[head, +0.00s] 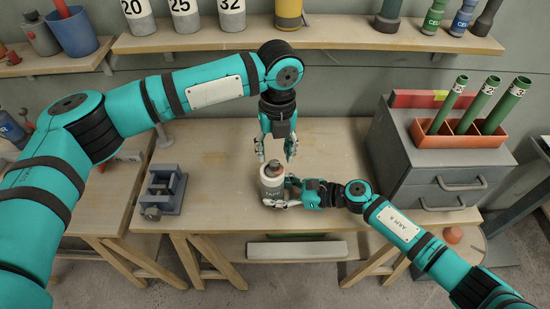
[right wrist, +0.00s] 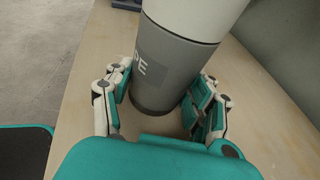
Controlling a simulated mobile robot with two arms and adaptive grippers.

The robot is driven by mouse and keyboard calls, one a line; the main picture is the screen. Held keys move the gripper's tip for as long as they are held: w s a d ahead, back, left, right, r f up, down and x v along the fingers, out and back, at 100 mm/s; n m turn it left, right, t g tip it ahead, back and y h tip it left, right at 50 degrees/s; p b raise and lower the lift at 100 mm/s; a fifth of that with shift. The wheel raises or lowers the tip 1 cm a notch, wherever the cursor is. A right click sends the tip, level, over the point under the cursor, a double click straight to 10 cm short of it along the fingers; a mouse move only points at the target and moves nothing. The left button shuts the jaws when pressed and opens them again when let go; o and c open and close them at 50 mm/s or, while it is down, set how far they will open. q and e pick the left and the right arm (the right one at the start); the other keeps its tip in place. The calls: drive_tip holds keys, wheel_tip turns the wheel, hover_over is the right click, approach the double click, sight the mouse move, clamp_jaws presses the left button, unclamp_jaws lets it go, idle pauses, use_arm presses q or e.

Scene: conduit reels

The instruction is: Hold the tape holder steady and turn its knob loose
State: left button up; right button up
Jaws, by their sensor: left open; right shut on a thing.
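The tape holder (head: 271,188) is a grey and white cylinder standing upright on the wooden bench, with a dark reddish knob (head: 273,166) on top. My right gripper (head: 280,194) is shut around its lower body from the right. In the right wrist view the holder's grey side (right wrist: 178,70) with part of its lettering sits between the right fingers (right wrist: 160,105), and its top is out of frame. My left gripper (head: 276,152) points down just above the knob, its fingers open and spread to either side. I cannot tell whether they touch the knob.
A grey vise (head: 162,190) is on the bench at left. A grey drawer cabinet (head: 437,160) stands at right with an orange rack of green tubes (head: 480,105). A shelf (head: 330,33) with bottles runs along the back. The bench between vise and holder is clear.

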sight(275, 162)
use_arm(q)
drive_tip(key=shift+f, duration=1.7)
clamp_jaws()
